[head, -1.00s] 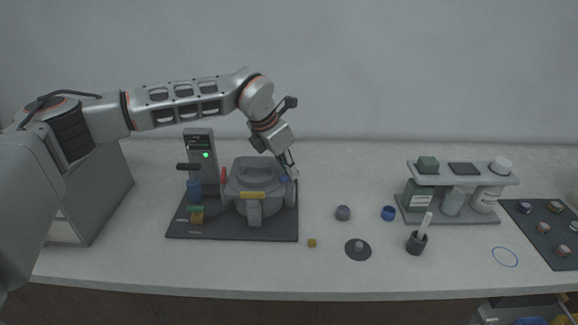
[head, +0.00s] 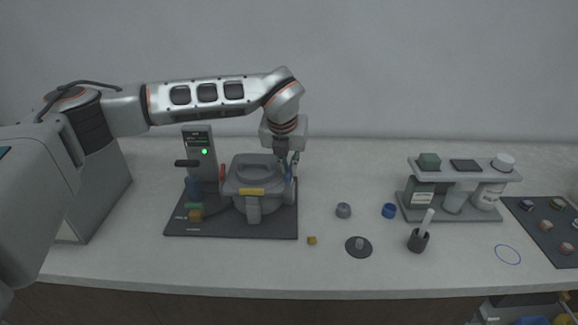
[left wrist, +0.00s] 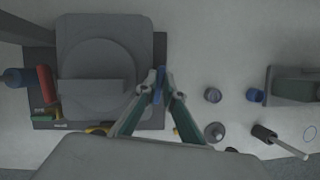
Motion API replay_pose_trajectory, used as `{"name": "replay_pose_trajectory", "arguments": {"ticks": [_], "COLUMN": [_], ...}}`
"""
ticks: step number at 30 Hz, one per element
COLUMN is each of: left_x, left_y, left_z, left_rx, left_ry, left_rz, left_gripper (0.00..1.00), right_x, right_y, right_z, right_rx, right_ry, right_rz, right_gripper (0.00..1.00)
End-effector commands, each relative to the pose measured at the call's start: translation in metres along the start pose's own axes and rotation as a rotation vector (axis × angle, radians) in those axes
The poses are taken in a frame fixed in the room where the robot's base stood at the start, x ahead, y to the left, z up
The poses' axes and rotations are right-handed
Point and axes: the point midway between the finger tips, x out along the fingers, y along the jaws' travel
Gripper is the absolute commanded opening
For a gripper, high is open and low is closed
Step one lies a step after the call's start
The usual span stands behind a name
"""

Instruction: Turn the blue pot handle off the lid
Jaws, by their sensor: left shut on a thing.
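The grey pot with its lid (head: 252,170) stands on a dark base plate. The blue pot handle (head: 288,172) is at the lid's right edge, partly hidden by my fingers. In the left wrist view the blue handle (left wrist: 160,76) shows between the fingertips, pointing away along the lid's side. My left gripper (head: 289,165) comes down from above and is shut on the blue handle. Its fingers also show in the left wrist view (left wrist: 160,92). A red handle (head: 222,178) is at the pot's left and a yellow one (head: 252,191) at its front. My right gripper is out of view.
A grey column with a green light (head: 199,153) stands left of the pot. A grey knob (head: 343,211), a blue cap (head: 389,211), a dark disc (head: 358,247) and a small yellow cube (head: 312,240) lie to the right. A bottle rack (head: 464,175) stands farther right.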

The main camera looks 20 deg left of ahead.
Motion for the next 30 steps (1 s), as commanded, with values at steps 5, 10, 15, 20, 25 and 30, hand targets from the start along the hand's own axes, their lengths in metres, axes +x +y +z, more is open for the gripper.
{"name": "replay_pose_trajectory", "arguments": {"ticks": [5, 10, 15, 20, 25, 30], "left_x": [0.0006, 0.0006, 0.0006, 0.0006, 0.0004, -0.0003], "left_y": [-0.0003, -0.0002, -0.0002, -0.0002, -0.0002, -0.0001], "left_z": [-0.0013, -0.0013, -0.0014, -0.0013, -0.0009, -0.0004], "left_rx": [-0.029, -0.036, -0.036, -0.035, -0.035, -0.035], "left_ry": [0.003, 0.004, 0.004, 0.004, 0.003, 0.001], "left_rz": [0.012, 0.015, 0.015, 0.015, 0.015, 0.014], "left_gripper": [0.00, 0.00, 0.00, 0.24, 0.25, 0.25], "right_x": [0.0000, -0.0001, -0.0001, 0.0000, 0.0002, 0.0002], "right_y": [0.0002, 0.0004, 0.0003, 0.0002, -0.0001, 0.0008], "right_z": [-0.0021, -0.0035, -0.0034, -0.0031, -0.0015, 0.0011], "right_rx": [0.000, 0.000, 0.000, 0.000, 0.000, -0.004], "right_ry": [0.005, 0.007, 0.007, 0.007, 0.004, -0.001], "right_rz": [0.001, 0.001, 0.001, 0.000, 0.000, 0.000], "right_gripper": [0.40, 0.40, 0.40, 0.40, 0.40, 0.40]}}
